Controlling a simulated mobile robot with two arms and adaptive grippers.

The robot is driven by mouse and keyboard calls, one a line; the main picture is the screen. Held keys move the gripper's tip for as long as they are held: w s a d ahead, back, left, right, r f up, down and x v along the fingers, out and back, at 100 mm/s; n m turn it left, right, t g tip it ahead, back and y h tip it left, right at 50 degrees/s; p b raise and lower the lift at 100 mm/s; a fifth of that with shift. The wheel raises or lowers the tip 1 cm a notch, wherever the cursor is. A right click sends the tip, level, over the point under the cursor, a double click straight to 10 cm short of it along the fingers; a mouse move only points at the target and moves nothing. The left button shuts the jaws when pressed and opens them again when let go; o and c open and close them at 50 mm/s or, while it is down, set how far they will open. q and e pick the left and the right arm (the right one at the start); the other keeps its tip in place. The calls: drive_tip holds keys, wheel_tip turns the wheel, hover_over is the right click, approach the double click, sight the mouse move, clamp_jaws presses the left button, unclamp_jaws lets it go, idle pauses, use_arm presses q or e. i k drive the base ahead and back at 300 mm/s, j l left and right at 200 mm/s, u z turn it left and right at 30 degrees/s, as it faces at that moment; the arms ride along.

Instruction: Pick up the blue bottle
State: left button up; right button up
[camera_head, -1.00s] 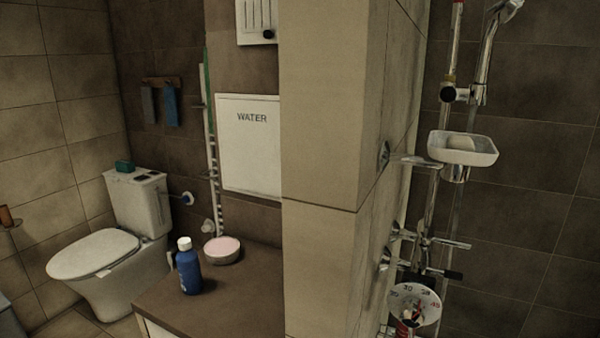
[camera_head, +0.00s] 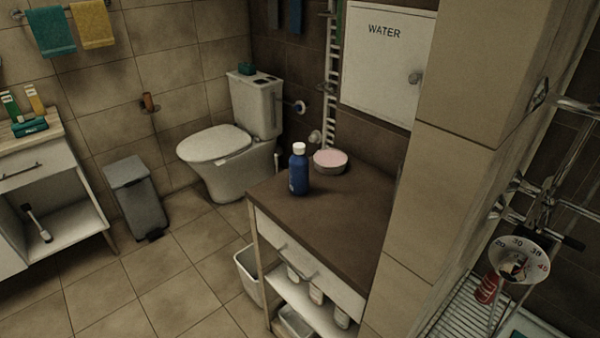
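The blue bottle (camera_head: 299,172) has a white cap and stands upright on the brown top of a cabinet (camera_head: 345,220), near its far left corner. A round container with a pink top (camera_head: 330,161) stands just to its right and behind it. Neither of my grippers shows in the head view.
The cabinet has a drawer and an open shelf with several bottles (camera_head: 316,290). A tiled pillar (camera_head: 465,110) closes its right side. A white bin (camera_head: 249,273) stands at its left. A toilet (camera_head: 225,150) and a grey pedal bin (camera_head: 137,197) stand farther back. The tiled floor at left is clear.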

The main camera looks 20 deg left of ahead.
sight(299, 162)
drive_tip(key=j+u, duration=0.25)
drive_tip(key=u, duration=0.2)
drive_tip(key=j+u, duration=0.25)
drive_tip(key=u, duration=0.15)
